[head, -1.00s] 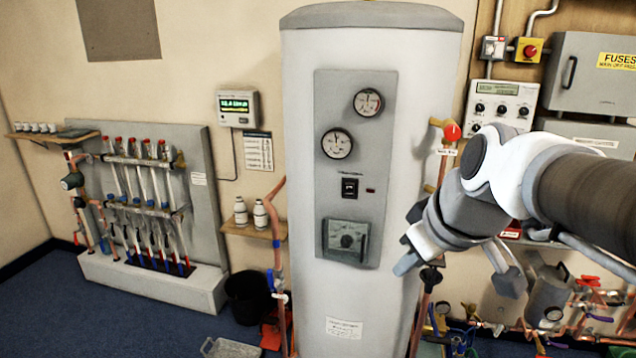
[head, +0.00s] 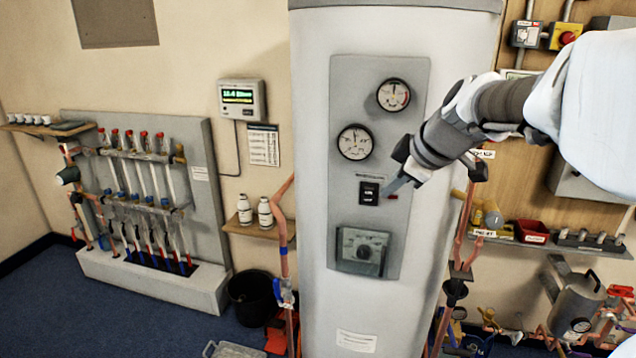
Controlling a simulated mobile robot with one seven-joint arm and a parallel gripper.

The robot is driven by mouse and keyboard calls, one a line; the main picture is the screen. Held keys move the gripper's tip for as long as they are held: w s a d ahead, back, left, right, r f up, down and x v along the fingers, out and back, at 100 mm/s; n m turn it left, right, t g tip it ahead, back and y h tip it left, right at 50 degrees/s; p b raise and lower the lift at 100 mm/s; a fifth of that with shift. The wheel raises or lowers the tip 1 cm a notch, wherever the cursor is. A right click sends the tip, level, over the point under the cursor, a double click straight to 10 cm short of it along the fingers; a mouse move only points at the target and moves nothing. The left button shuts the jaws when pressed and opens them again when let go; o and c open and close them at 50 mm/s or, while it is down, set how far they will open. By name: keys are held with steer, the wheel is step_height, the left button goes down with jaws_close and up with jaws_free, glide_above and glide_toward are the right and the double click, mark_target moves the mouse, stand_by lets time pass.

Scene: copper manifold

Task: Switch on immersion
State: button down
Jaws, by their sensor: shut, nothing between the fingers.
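The immersion switch is a small black rocker (head: 369,193) on the grey control panel (head: 345,90) of the tall white cylinder (head: 335,300). A small dark red indicator (head: 391,196) sits just right of it and looks unlit. My gripper (head: 393,188) reaches in from the right, with its grey fingertips together and empty. The tips are close to the right side of the switch, in front of or beside the indicator. I cannot tell whether they touch the panel. The rocker's position is too small to read.
Copper pipes (head: 287,260) run left of the cylinder. A shelf (head: 540,243) and pipework stand at the right. Blue floor (head: 120,320) is open at the left.

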mark_target(372, 193)
steer(key=shift+w+f, duration=0.1)
stand_by(0.3)
steer(key=w+f, duration=0.2)
steer(key=w+a+f, duration=0.1)
steer(key=w+f, duration=0.1)
steer(key=w, duration=0.1)
steer(key=w+f+p, duration=0.1)
steer(key=w+f, duration=0.1)
steer(key=w, duration=0.1)
steer(key=shift+w+a+f, duration=0.2)
steer(key=shift+a+f, duration=0.05)
steer(key=shift+f, duration=0.15)
steer(key=shift+w+d, duration=0.25)
steer(key=shift+w, duration=0.35)
steer(key=shift+r, duration=0.1)
steer(key=w+r+g+p, duration=0.1)
steer(key=p, duration=0.2)
steer(key=shift+d, duration=0.15)
steer(key=shift+s+f, duration=0.15)
steer(key=shift+f, duration=0.15)
steer(key=shift+r, duration=0.1)
